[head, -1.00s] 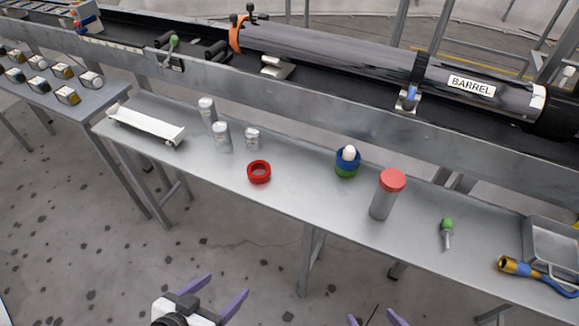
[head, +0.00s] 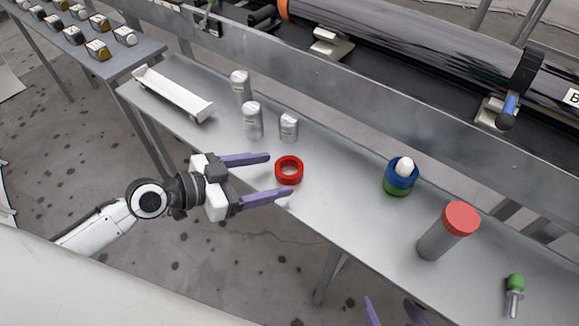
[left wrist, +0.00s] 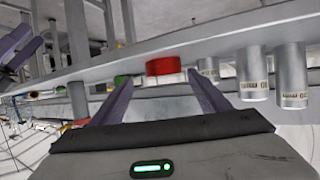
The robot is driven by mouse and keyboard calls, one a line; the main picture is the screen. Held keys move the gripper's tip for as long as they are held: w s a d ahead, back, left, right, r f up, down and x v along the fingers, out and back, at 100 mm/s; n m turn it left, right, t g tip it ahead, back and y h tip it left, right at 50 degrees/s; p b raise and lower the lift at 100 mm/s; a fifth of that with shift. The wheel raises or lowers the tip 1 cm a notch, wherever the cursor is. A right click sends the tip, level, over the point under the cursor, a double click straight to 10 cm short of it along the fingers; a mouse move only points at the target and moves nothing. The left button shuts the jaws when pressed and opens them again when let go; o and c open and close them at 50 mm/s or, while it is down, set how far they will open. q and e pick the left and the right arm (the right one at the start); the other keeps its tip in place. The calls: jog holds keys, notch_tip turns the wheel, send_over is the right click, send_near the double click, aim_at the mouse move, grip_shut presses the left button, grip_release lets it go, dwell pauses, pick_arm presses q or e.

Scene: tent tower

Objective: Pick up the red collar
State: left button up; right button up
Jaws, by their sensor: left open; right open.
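The red collar (head: 289,171) is a short ring lying flat on the grey metal table (head: 330,215). My left gripper (head: 281,175) is open, with its purple fingers pointing at the collar from the left. The collar lies just beyond the fingertips and looks untouched. In the left wrist view the collar (left wrist: 165,66) shows ahead, between the two open fingers (left wrist: 160,92). My right gripper (head: 390,312) shows only as purple fingertips at the bottom edge, spread apart.
Several silver cylinders (head: 252,120) stand behind and left of the collar. A white tray (head: 173,94) lies at the table's left end.

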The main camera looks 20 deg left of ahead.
aim_at(298, 166)
pick_arm(q)
jog(key=x, duration=0.5)
jog(key=shift+w, duration=0.5)
jog(key=c, duration=1.2)
